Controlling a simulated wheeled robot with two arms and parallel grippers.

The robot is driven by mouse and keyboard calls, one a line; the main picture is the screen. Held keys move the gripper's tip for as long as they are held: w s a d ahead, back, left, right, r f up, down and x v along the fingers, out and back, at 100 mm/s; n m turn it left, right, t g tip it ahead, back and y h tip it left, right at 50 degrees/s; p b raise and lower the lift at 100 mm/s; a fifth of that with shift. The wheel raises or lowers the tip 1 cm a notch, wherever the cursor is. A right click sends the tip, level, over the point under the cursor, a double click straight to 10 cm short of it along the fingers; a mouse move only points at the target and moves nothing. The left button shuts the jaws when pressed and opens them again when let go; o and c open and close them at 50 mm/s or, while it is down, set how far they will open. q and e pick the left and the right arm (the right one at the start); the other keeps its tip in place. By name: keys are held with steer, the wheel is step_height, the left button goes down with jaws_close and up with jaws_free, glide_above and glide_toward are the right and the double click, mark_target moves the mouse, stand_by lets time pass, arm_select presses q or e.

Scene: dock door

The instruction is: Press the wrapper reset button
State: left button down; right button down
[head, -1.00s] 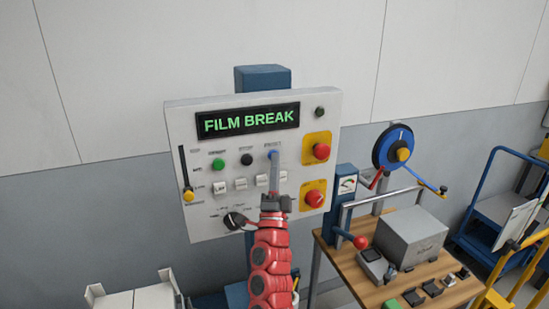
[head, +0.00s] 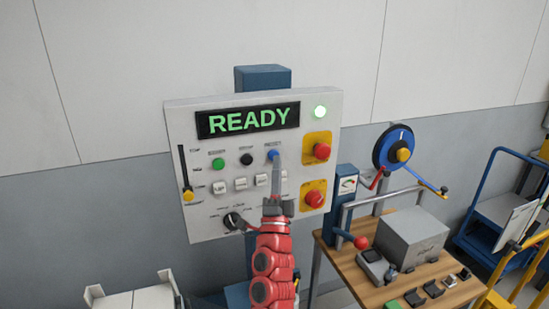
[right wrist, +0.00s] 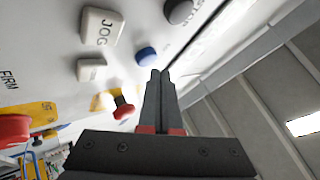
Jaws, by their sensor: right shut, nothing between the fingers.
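The blue reset button (head: 273,154) sits in the upper row of the light grey control panel (head: 182,125), right of a black and a green button. My right gripper (head: 277,163) is shut and empty, its fingertips just below the button in the head view. In the right wrist view the blue button (right wrist: 146,55) shows just beyond the shut fingertips (right wrist: 158,72), with a small gap visible. My left gripper is not in view.
Two red buttons on yellow plates, an upper one (head: 322,151) and a lower one (head: 314,199), are right of my gripper. A black knob (head: 233,221) and white JOG-type keys lie close by. A wooden bench (head: 378,296) with a grey box stands at right.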

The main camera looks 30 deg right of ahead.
steer(key=s, duration=0.2)
steer(key=s+a, duration=0.1)
steer(key=s, duration=0.2)
steer(key=shift+a+b, duration=0.1)
steer(key=shift+b, duration=0.2)
stand_by(0.9)
